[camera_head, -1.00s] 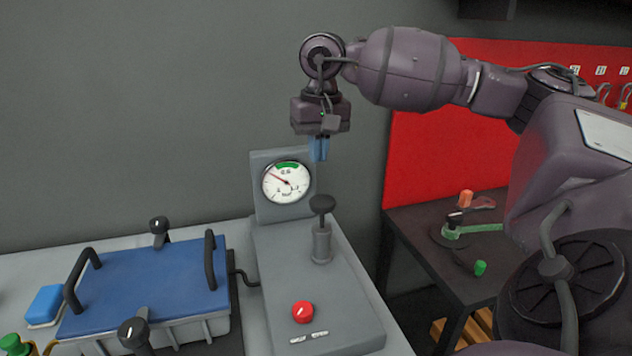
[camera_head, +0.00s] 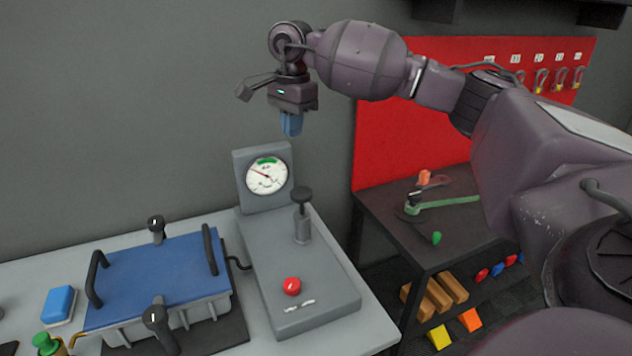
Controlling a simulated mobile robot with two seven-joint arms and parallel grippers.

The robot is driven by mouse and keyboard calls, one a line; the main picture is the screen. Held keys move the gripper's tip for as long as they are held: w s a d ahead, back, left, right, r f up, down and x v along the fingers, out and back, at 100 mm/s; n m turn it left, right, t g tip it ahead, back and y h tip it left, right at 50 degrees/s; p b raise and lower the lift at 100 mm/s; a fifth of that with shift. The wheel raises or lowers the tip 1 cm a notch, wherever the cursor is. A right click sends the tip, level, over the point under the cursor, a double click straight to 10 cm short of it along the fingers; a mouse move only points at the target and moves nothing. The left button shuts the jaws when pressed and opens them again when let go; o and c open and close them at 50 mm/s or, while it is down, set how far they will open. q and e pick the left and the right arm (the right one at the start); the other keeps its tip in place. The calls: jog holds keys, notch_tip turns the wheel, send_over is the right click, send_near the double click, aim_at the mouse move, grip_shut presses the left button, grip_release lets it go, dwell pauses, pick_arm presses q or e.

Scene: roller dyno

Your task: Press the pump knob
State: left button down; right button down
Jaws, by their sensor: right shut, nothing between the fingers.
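The pump knob is a dark round cap (camera_head: 302,195) on a grey cylinder (camera_head: 303,228). It stands upright on the grey pump unit (camera_head: 262,262). A round white gauge (camera_head: 267,176) with a green band is on the unit's upright back plate. A red button (camera_head: 292,286) sits near the unit's front. My right gripper (camera_head: 291,128) points down with its blue fingers shut and empty. It hangs in the air above the gauge plate, higher than the knob and slightly left of it in the picture, touching nothing. My left gripper is not in view.
A blue-lidded box (camera_head: 160,270) with black handles stands left of the pump unit. A blue sponge (camera_head: 59,303) and a green-capped bottle (camera_head: 46,343) are at far left. A dark side table (camera_head: 455,235) with tools stands right, before a red panel (camera_head: 400,120).

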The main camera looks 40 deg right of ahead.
aim_at(302, 191)
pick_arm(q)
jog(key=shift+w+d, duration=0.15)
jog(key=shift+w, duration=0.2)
pick_arm(e)
jog(key=m, duration=0.1)
jog(key=d+m, duration=0.1)
jog(key=m, duration=0.2)
jog(key=shift+s+d+f, duration=0.2)
jog(key=shift+d, duration=0.15)
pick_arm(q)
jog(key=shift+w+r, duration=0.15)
pick_arm(e)
jog(key=shift+f, duration=0.1)
notch_tip(302, 191, down, 13)
jog(key=shift+p, duration=0.7)
jog(key=shift+f, duration=0.35)
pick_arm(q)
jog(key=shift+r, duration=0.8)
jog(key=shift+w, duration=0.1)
